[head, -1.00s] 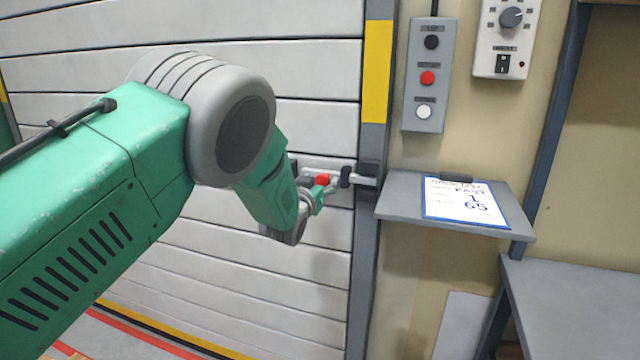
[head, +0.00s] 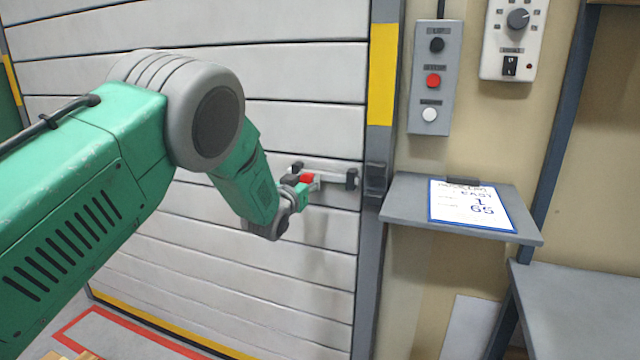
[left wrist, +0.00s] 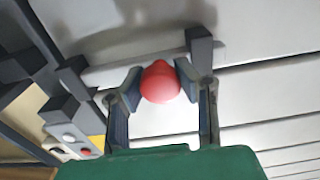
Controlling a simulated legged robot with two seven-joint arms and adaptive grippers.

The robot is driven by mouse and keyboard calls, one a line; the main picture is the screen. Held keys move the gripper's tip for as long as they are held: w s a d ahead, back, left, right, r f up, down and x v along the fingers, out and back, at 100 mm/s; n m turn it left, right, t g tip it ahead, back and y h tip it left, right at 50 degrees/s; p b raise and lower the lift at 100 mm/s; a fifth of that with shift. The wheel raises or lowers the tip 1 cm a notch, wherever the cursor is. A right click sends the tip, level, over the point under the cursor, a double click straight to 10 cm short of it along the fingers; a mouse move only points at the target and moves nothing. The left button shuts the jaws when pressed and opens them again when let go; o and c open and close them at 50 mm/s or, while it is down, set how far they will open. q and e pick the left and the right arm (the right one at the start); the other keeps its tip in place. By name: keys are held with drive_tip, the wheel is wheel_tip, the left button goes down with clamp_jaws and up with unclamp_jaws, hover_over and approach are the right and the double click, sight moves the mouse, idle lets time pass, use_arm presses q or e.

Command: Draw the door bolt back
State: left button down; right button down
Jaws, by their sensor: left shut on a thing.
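The door bolt (head: 334,178) is a grey bar lying across the white slatted door (head: 310,90). Its red knob (head: 307,178) shows at the gripper's tip. A dark bracket (head: 352,179) sits at the bar's right end, and a dark keeper (head: 376,178) is on the grey door post. No bar shows across the gap between bracket and keeper. My left gripper (head: 301,188) is shut on the red knob. In the left wrist view the round red knob (left wrist: 160,84) sits between both fingers. My right gripper is not in view.
A grey shelf (head: 405,210) with a blue-edged paper sheet (head: 470,205) juts out right of the post. Above it is a button box (head: 433,78), with a switch panel (head: 513,40) further right. A lower grey surface (head: 580,300) stands at bottom right.

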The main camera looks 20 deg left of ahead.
use_arm(q)
drive_tip(key=shift+s+f, duration=0.1)
drive_tip(key=shift+f, duration=0.2)
drive_tip(key=c, duration=1.4)
unclamp_jaws()
drive_tip(key=shift+o, duration=1.3)
drive_tip(key=shift+r, duration=0.15)
drive_tip(key=shift+s, duration=0.1)
drive_tip(key=s, duration=1.1)
drive_tip(key=shift+s+a, duration=0.2)
drive_tip(key=shift+s, duration=0.2)
